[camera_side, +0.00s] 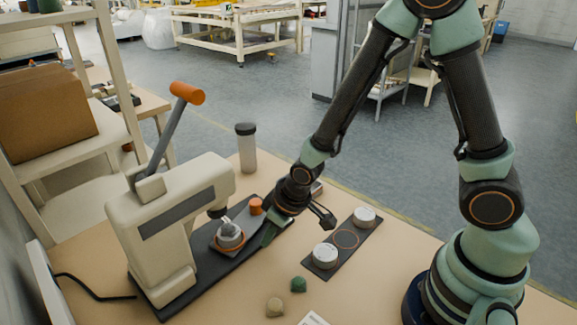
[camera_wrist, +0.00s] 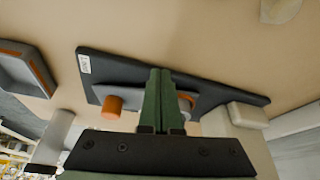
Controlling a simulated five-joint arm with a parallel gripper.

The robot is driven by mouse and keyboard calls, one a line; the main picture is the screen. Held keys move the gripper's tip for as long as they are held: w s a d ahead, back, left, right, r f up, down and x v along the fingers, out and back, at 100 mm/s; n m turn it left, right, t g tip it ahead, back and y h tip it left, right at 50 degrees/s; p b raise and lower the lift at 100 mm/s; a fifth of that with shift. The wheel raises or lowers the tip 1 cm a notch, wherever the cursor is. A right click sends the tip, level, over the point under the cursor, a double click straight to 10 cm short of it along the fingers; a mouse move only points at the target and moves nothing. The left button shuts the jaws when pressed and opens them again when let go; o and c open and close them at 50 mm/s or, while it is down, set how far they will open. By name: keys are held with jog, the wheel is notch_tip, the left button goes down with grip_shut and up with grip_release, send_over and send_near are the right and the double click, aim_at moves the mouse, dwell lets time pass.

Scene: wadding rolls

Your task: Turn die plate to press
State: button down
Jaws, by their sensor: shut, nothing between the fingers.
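The cream press (camera_side: 165,215) stands at the left on a dark base plate (camera_side: 262,262), its orange-tipped lever (camera_side: 187,93) raised. My gripper (camera_side: 268,236) is low over the base, right of the round part. In the wrist view its green fingers (camera_wrist: 160,78) are together and empty, beside the knob, partly hiding the orange ring (camera_wrist: 187,98).
A green lump (camera_side: 298,284) and a beige lump (camera_side: 275,306) lie in front. A dark-lidded bottle (camera_side: 246,150) stands behind.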

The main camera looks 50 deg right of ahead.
aim_at(245, 238)
jog(key=shift+w+a, duration=0.15)
jog(key=shift+w, duration=0.45)
jog(key=shift+w+a, duration=0.15)
jog(key=shift+w, duration=0.45)
jog(key=shift+w+a+m, duration=0.55)
jog(key=shift+a+m, duration=0.05)
jog(key=shift+m, duration=0.1)
jog(key=shift+w+a, duration=0.3)
